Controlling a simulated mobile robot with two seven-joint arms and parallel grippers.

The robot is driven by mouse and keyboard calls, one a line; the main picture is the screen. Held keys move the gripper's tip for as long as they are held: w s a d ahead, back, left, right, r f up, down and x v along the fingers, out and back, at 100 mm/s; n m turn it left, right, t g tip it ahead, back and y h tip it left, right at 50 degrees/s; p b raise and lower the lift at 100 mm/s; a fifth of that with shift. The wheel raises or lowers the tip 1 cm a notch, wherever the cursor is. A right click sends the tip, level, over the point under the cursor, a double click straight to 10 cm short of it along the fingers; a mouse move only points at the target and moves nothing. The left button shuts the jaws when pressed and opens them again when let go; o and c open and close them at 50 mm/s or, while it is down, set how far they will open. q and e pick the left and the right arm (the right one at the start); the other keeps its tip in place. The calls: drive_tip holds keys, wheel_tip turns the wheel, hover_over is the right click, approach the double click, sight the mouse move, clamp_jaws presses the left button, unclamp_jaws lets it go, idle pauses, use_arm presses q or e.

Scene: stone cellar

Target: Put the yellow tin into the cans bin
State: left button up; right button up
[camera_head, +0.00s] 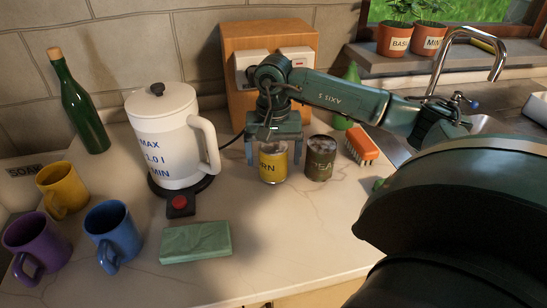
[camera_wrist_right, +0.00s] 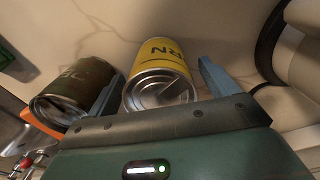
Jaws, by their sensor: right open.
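The yellow tin (camera_head: 273,166) stands upright on the pale counter, with part of its dark lettering showing. My right gripper (camera_head: 273,156) is above it with its fingers open, one on each side of the tin. In the right wrist view the yellow tin (camera_wrist_right: 160,72) lies between the two blue-grey fingers of the gripper (camera_wrist_right: 160,70), with a visible gap on the right finger's side. A dark brown-green tin (camera_head: 320,160) stands just right of the gripper; it also shows in the wrist view (camera_wrist_right: 75,90), close to one finger. I see no cans bin. My left gripper is not in view.
A white kettle (camera_head: 165,135) stands left of the gripper, with a wooden box (camera_head: 268,40) behind. An orange brush (camera_head: 362,145) lies right of the brown-green tin. A green sponge block (camera_head: 196,242) and several mugs are front left. The counter's front middle is clear.

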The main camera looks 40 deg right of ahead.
drive_tip(key=shift+f, duration=0.2)
drive_tip(key=c, duration=1.1)
drive_tip(key=shift+c, duration=0.3)
drive_tip(key=shift+r, duration=0.2)
